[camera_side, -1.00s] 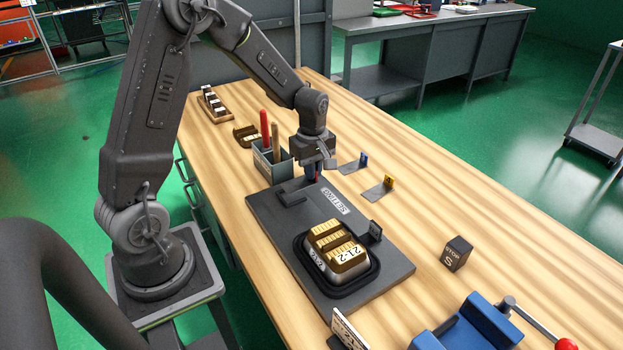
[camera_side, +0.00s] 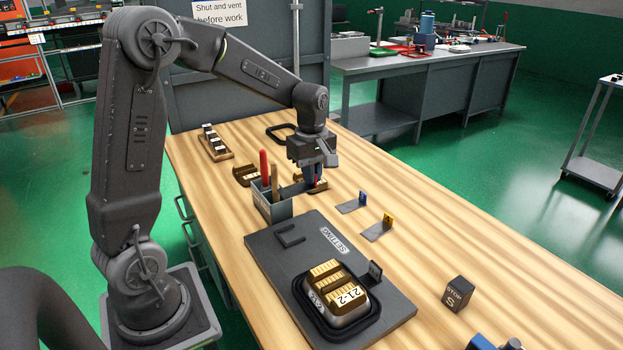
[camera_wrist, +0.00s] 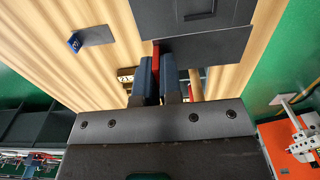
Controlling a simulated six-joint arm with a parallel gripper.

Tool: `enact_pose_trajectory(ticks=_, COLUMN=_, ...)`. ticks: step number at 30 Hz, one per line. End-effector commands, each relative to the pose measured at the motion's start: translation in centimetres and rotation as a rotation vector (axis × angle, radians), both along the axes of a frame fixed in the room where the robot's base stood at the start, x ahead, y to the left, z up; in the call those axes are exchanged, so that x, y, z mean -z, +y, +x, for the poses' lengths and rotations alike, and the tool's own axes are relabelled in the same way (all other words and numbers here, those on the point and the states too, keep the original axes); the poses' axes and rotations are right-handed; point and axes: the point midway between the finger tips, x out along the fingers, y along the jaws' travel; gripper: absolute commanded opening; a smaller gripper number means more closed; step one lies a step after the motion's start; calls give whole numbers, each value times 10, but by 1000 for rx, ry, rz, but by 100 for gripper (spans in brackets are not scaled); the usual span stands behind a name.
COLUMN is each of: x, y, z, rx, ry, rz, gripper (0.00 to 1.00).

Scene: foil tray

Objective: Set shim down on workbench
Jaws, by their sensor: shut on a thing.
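My gripper (camera_side: 313,182) hangs over the workbench (camera_side: 420,235), beside the tool box and beyond the back edge of the setting plate (camera_side: 262,255). In the wrist view its blue-padded fingers (camera_wrist: 158,72) are shut on the red tab of a shim. The shim's thin grey plate (camera_wrist: 208,48) sticks out to the right there; in the side view it is a dark sliver (camera_side: 292,188) left of the fingers. Its height above the bench is hard to tell. A blue-tabbed shim (camera_side: 352,204) and a yellow-tabbed shim (camera_side: 378,229) lie on the bench to the right.
The tool box (camera_side: 273,205) with red and tan handles is close to the left of my gripper. A brown block (camera_side: 321,184) sits just behind the fingers. A foil tray die (camera_side: 336,294) rests on the setting plate.

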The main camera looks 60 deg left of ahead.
Motion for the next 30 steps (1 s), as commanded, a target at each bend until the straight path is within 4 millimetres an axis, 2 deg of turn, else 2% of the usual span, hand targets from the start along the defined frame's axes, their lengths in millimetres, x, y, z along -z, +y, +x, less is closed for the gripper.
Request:
enact_pose_trajectory(ticks=21, x=-34, y=0, z=0, rx=0, ry=-2, rz=1, gripper=0)
enact_pose_trajectory(ticks=30, x=-40, y=0, z=0, rx=0, ry=0, rz=0, gripper=0)
